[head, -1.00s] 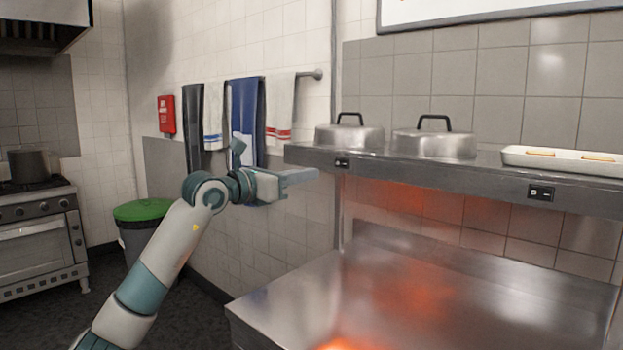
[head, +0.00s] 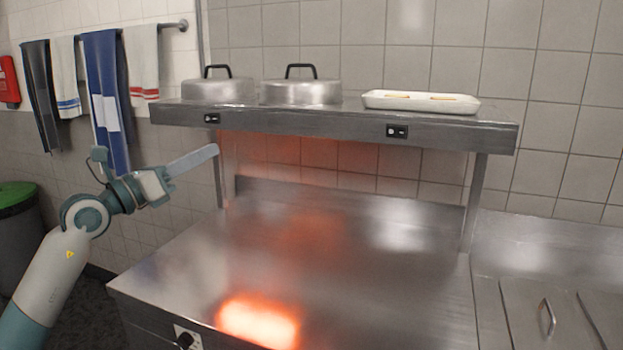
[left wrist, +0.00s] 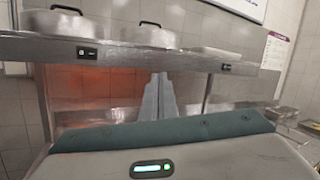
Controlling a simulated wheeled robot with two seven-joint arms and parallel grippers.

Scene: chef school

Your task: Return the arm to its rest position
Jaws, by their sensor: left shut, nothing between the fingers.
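My left gripper (head: 193,160) is at the left of the head view, shut and empty, with its fingers pointing right. It is in the air left of the steel heated counter, below the level of the shelf's left end. In the left wrist view its closed fingers (left wrist: 158,98) point towards the shelf and the counter's back wall. It appears apart from the shelf and the counter. My right gripper is not in either view.
A steel shelf (head: 300,125) on posts holds two metal lids (head: 219,91) (head: 302,93) and a white tray (head: 420,102). The steel counter (head: 330,270) below is bare, with an orange glow. Towels (head: 105,95) hang at the left above a green-lidded bin (head: 14,197).

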